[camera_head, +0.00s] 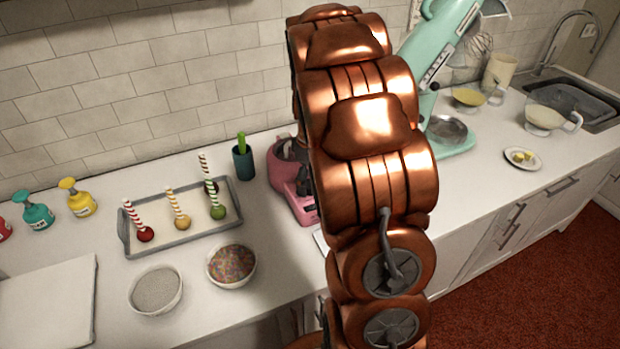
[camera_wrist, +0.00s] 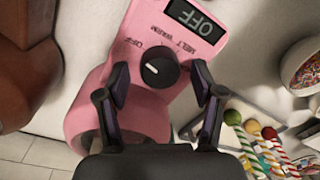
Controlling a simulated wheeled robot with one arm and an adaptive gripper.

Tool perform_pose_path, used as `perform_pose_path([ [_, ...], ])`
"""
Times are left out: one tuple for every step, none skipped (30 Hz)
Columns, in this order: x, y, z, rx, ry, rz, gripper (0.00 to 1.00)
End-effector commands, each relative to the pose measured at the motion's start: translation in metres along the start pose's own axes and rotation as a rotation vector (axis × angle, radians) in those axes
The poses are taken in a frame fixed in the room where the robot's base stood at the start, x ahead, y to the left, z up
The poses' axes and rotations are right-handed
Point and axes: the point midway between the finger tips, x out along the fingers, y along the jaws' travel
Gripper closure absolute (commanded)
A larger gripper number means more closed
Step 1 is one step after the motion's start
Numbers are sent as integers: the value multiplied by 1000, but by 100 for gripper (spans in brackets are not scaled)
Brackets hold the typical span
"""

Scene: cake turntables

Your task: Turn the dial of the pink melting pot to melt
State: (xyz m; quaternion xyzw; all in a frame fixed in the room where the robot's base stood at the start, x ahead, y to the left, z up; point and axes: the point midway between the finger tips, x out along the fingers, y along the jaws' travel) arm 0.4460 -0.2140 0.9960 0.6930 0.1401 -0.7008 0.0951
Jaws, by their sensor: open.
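The pink melting pot (camera_wrist: 192,22) fills the middle of the wrist view, seen upside down. Its display (camera_wrist: 194,17) reads OFF. Its black dial (camera_wrist: 158,70) has a white pointer line, with the labels OFF, MELT and WARM around it. My gripper (camera_wrist: 162,88) is open, with one finger on each side of the dial and the dial between them in the picture. I cannot tell whether the fingers touch it.
A tray (camera_head: 232,196) with several candy-striped sticks stands left of the pot, beside a dark cup (camera_head: 243,163). Bowls of sprinkles (camera_head: 231,265) and white grains (camera_head: 155,290) are in front. A mint stand mixer (camera_head: 440,45) stands to the right.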

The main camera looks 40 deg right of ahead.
Motion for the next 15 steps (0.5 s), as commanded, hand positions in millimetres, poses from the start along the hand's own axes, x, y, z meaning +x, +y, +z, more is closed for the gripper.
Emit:
perform_pose_path([
  [0, 0, 0, 0, 0, 0, 33],
  [1, 0, 0, 0, 0, 0, 33],
  [1, 0, 0, 0, 0, 0, 33],
  [1, 0, 0, 0, 0, 1, 33],
  [0, 0, 0, 0, 0, 1, 33],
  [0, 0, 0, 0, 0, 1, 33],
  [0, 0, 0, 0, 0, 1, 34],
  [0, 0, 0, 0, 0, 1, 37],
  [0, 0, 0, 0, 0, 1, 41],
  [0, 0, 0, 0, 0, 1, 44],
  [0, 0, 0, 0, 0, 1, 48],
  [0, 0, 0, 0, 0, 1, 52],
  [0, 0, 0, 0, 0, 1, 55],
  [0, 0, 0, 0, 0, 1, 58],
  [0, 0, 0, 0, 0, 1, 62],
])
